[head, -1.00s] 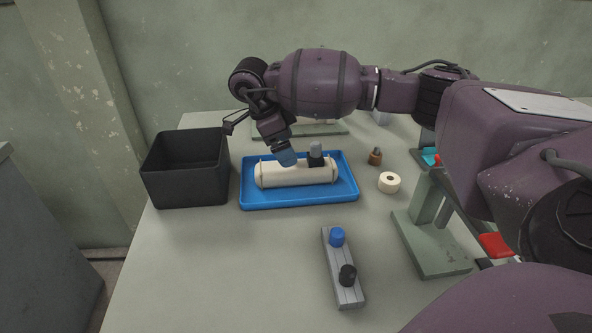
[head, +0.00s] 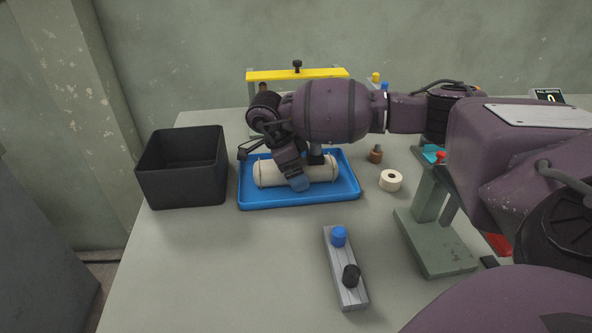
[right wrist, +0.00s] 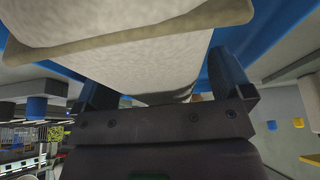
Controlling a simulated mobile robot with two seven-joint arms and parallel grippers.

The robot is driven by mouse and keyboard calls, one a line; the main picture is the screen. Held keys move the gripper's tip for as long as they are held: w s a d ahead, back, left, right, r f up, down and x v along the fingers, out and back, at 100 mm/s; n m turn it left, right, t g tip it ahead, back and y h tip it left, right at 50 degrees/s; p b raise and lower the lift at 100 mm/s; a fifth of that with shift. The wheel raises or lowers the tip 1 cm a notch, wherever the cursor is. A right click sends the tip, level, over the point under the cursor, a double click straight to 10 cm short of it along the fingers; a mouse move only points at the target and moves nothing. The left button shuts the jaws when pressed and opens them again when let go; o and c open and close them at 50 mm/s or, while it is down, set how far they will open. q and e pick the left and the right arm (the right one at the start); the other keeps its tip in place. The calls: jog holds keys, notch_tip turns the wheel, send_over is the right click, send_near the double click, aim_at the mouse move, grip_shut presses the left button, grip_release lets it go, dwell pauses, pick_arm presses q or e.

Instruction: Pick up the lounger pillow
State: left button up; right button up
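The lounger pillow (head: 267,173) is a cream, roughly cylindrical cushion lying lengthwise in a shallow blue tray (head: 250,200). My right gripper (head: 299,184) is down over the pillow, and its wrist hides part of the far side. In the right wrist view the pillow (right wrist: 160,68) lies between the two fingers of my right gripper (right wrist: 164,75). Narrow gaps seem to show beside it, so the fingers look open around it rather than closed on it. The pillow still rests in the tray. My left gripper is not in view.
A black open bin (head: 182,178) stands left of the tray. A tape roll (head: 390,180) and a small brown item (head: 376,155) lie to its right. A grey block with knobs (head: 344,272) is in front, a green stand (head: 434,245) at right. A yellow bar (head: 297,74) is behind.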

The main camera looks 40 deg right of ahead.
jog(key=c, duration=1)
